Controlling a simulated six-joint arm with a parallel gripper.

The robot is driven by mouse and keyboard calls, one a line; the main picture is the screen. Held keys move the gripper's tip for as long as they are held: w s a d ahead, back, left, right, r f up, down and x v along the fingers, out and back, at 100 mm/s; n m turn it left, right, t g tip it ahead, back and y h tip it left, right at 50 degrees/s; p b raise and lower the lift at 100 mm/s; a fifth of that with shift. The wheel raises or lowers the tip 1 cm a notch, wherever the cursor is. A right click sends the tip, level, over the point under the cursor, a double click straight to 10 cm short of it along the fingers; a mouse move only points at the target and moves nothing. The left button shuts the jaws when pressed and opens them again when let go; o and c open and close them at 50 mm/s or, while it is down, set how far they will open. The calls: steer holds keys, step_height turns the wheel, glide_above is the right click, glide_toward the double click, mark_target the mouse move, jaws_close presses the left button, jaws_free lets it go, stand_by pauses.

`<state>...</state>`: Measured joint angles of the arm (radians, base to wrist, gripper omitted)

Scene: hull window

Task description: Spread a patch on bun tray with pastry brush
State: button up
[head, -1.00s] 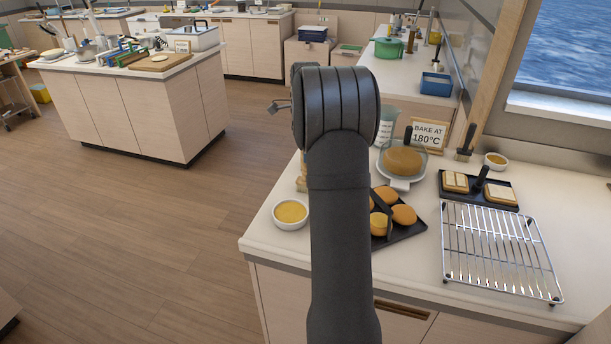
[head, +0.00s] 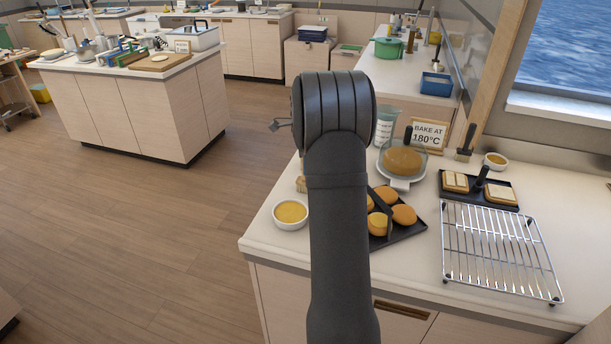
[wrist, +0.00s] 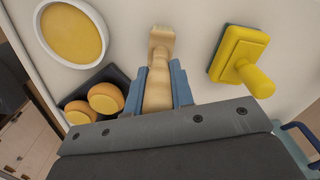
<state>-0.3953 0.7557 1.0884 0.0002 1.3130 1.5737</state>
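A pastry brush (wrist: 158,80) with a wooden handle and pale bristles lies between the blue fingers of my gripper (wrist: 160,84) in the wrist view. The fingers look closed on both sides of the handle, and the bristles point away from the palm. I cannot tell whether the bristles touch the counter. The black bun tray (head: 408,235) holds several round golden buns (head: 404,214) in the head view, partly hidden by my arm. Its corner (wrist: 117,73) and two buns (wrist: 105,97) show at the left in the wrist view.
A white bowl of yellow glaze (head: 290,213) stands left of the tray. A yellow-handled block with a green base (wrist: 240,58) lies right of the brush.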

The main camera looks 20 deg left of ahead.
jaws_close()
steer(key=shift+r, duration=3.55)
steer(key=d+r+n, duration=0.1)
steer(key=d+r, duration=0.1)
steer(key=d, duration=0.5)
steer(key=d+r+n, duration=0.1)
steer(key=d+r, duration=0.2)
steer(key=d, duration=0.4)
steer(key=s+d+n, duration=0.5)
steer(key=d+n, duration=0.5)
steer(key=n, duration=0.1)
steer(key=shift+s+d, duration=0.15)
steer(key=shift+d, duration=0.2)
steer(key=shift+f, duration=0.1)
steer(key=shift+d, duration=2.8)
steer(key=shift+a, duration=2.8)
